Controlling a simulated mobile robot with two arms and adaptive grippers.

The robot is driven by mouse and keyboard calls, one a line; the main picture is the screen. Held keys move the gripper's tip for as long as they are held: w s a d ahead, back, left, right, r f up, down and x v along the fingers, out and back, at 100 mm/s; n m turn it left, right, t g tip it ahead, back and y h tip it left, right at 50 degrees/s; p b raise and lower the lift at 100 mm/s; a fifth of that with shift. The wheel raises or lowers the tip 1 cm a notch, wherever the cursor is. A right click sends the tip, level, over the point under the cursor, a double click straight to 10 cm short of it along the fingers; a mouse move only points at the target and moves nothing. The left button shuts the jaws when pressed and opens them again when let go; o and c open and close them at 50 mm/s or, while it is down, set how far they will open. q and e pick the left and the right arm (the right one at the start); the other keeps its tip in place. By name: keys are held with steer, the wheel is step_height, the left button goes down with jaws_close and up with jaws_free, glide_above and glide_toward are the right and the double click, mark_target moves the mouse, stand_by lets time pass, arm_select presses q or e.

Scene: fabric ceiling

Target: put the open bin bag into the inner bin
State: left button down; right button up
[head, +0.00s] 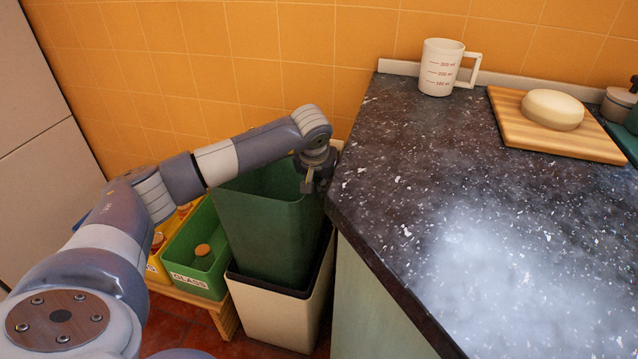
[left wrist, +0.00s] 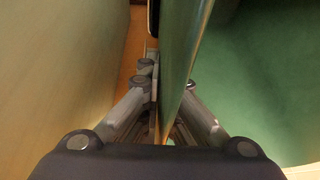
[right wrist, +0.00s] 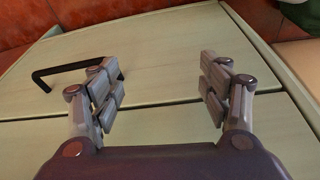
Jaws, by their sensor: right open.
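The open bin bag (head: 262,226) is green, stiff and upright with its mouth open. Its lower part stands inside the dark-rimmed bin (head: 270,287) set in a cream shell; how deep it reaches is hidden. My left gripper (head: 318,184) is at the bag's upper right edge. In the left wrist view the fingers (left wrist: 168,112) lie on both sides of the bag's thin green wall (left wrist: 182,50), pinching it. My right gripper (right wrist: 163,85) is open and empty in front of a pale green cabinet; it does not show in the head view.
The dark speckled counter (head: 430,190) stands close right of the bag, its edge near my left gripper. A green glass crate (head: 195,250) and a yellow crate (head: 158,268) sit left of the bin. The cabinet (right wrist: 160,135) has a black handle (right wrist: 75,68).

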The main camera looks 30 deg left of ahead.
mark_target(319, 199)
arm_select(q)
steer(key=shift+f+b, duration=0.65)
steer(key=shift+f, duration=0.55)
steer(key=shift+f+b, duration=0.65)
steer(key=shift+f, duration=0.5)
arm_select(e)
steer(key=shift+v, duration=1.35)
arm_select(q)
steer(key=shift+f, duration=0.1)
arm_select(e)
steer(key=shift+s+d+f, duration=0.1)
steer(key=shift+s, duration=0.05)
